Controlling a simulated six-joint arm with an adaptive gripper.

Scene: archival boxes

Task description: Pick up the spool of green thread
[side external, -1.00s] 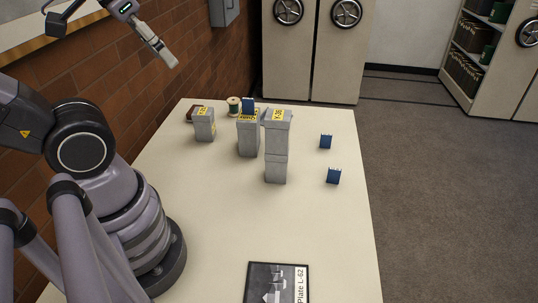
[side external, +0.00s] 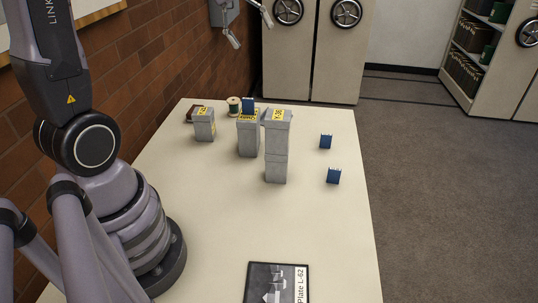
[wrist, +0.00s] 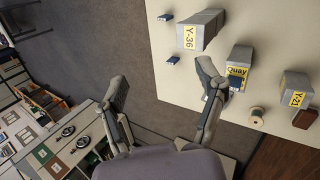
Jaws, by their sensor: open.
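The spool of green thread (side external: 234,106) stands at the far end of the table, behind the grey boxes and near the brick wall. In the wrist view the spool (wrist: 257,114) shows its pale round top, just right of my gripper's right finger. My gripper (wrist: 165,90) is open and empty in the wrist view, its fingers spread wide. In the side view the gripper (side external: 250,28) is high above the far end of the table, well above the spool and partly cut off by the top edge.
Two blue pieces (side external: 326,141) lie right.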

